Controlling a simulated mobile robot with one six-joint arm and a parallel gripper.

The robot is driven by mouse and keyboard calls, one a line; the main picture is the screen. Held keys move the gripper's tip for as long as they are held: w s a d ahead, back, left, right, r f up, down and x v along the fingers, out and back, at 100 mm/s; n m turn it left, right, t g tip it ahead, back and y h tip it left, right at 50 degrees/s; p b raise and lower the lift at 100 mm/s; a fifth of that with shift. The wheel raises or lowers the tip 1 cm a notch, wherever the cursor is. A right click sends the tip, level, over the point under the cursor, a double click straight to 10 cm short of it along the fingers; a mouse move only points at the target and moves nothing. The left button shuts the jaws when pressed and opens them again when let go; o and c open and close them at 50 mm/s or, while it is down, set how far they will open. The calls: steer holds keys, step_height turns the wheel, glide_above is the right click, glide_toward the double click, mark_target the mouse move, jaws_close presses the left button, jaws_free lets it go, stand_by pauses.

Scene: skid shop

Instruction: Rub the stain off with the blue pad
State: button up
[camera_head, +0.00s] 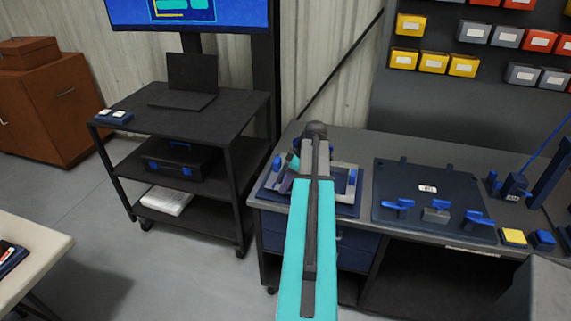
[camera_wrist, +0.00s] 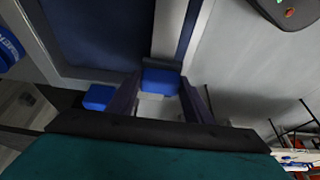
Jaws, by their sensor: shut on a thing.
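My gripper (camera_wrist: 160,98) is shut on a small blue block (camera_wrist: 160,82) with a pale part below it, low in the wrist view. I cannot tell whether this is the blue pad or a blue part of a fixture. In the head view my arm hides the fingertips, near a grey fixture with blue clamps (camera_head: 350,180) on the bench's left end. Another small blue block (camera_head: 543,239) lies at the bench's front right, beside a yellow one (camera_head: 513,237). I make out no clear stain in either view.
A dark plate (camera_head: 390,180) with blue clamps and a small label lies on the grey bench. Yellow, grey and red bins hang behind. A black cart (camera_head: 220,110) with a laptop stands to the left. A pale table (camera_head: 30,250) is at the lower left, with open floor between.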

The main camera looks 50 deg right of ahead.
steer(key=shift+w+a, duration=0.15)
steer(key=shift+w, duration=0.15)
step_height(320, 180, up, 3)
steer(key=shift+r+p, duration=0.1)
steer(key=shift+p, duration=0.55)
steer(key=shift+w+r+p, duration=0.1)
steer(key=shift+r+p, duration=0.3)
steer(key=shift+r, duration=0.25)
steer(key=shift+r+p, duration=0.7)
steer(key=shift+r, duration=0.75)
steer(key=shift+s+r, duration=0.3)
steer(key=shift+r, duration=0.1)
steer(key=shift+w, duration=0.1)
steer(key=shift+w, duration=0.1)
